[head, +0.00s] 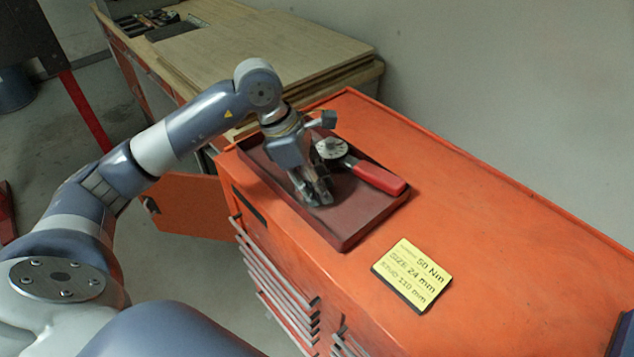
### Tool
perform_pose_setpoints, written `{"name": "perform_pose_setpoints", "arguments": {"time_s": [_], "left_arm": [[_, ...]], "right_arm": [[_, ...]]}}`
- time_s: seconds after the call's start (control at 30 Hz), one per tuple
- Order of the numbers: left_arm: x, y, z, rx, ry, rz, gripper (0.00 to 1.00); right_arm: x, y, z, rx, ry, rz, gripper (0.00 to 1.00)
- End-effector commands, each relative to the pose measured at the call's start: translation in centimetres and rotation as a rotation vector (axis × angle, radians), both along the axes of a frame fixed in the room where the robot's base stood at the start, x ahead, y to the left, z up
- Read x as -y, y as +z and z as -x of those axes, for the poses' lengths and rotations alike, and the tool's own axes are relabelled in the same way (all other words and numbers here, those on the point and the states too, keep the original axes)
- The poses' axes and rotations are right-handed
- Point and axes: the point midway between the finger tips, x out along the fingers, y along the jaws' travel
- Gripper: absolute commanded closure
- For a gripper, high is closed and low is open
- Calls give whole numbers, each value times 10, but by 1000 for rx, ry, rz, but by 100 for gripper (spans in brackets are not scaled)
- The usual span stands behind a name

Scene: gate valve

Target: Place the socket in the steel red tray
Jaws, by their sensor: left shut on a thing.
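The dark red steel tray (350,239) sits on the orange cabinet top. My left gripper (318,193) points down inside the tray's outline, near its middle. It is shut on a small grey metal piece, which I take to be the socket; the fingers hide most of it. I cannot tell whether the piece touches the tray floor. A torque wrench with a round dial (331,149) and a red handle (376,177) lies in the tray, just right of my gripper. My right gripper is not in view.
A yellow card (412,274) reading 50 Nm, SIZE 24 mm lies in front of the tray. The orange cabinet top (500,240) is clear to the right. Wooden boards (260,60) are stacked behind. An orange door (185,207) stands open at left.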

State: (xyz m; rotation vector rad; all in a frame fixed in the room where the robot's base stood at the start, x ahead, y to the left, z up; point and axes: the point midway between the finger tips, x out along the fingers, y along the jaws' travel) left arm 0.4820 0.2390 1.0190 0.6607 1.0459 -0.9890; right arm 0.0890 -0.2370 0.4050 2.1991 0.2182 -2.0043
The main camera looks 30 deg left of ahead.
Motion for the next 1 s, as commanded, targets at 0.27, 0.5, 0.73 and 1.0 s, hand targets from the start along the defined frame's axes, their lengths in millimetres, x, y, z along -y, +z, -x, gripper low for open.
{"name": "perform_pose_setpoints", "arguments": {"time_s": [0.27, 0.5, 0.73, 1.0], "left_arm": [[0, -3, 0, 0, 0, 0, 53], [0, -3, 0, 0, 0, 0, 53], [-3, 7, 0, 3, 1, 1, 53], [-23, 60, 10, 6, 2, 0, 53]], "right_arm": [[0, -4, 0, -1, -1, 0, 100], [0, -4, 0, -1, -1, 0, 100], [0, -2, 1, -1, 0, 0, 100], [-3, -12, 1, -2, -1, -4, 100]]}}
